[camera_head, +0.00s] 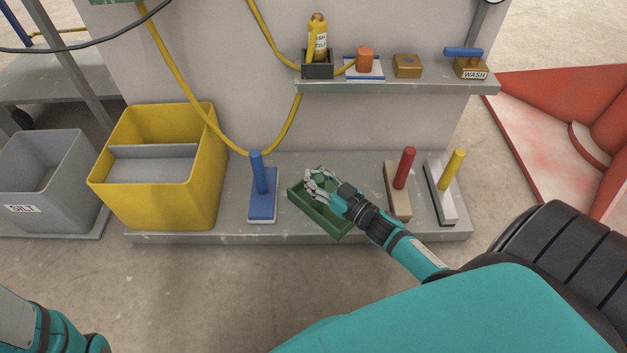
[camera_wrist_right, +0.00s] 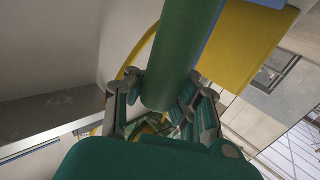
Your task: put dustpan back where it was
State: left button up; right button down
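The green dustpan (camera_head: 337,226) is on or just above the lower grey ledge, between a blue-handled tool and a red-handled tool. It sits at an angle to them. My right gripper (camera_head: 318,183) is over the dustpan at its handle. In the right wrist view the thick green handle (camera_wrist_right: 175,65) runs between the fingers (camera_wrist_right: 165,105), which look closed against both sides. The hand hides part of the pan, and I cannot tell whether its underside touches the ledge. My left arm shows at the bottom left; its gripper is out of view.
The blue-handled tool (camera_head: 262,205) stands left of the dustpan; the red-handled tool (camera_head: 399,190) and yellow-handled tool (camera_head: 442,198) stand right. A yellow bin (camera_head: 190,208) is at the ledge's left end. An upper shelf (camera_head: 400,88) with small items overhangs behind.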

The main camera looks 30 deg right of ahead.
jog(key=shift+r, duration=0.1)
jog(key=c, duration=1.9)
grip_release()
jog(key=o, duration=0.7)
jog(key=shift+c, duration=0.2)
